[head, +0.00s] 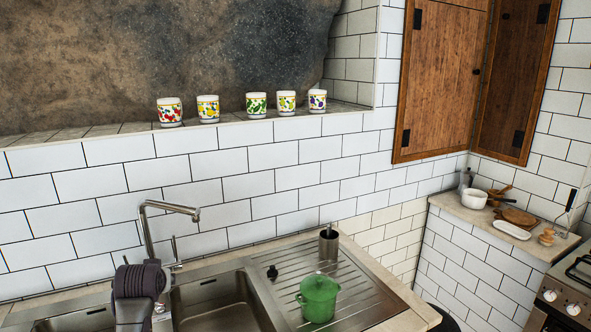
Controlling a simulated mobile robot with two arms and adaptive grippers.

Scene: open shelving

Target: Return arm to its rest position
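What either gripper holds cannot be seen. The task names no other object.
A green pot (318,298) and a dark cup (328,245) stand on the drainboard (362,284). Several patterned cups (257,105) line the ledge. A stove (570,292) is at right.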

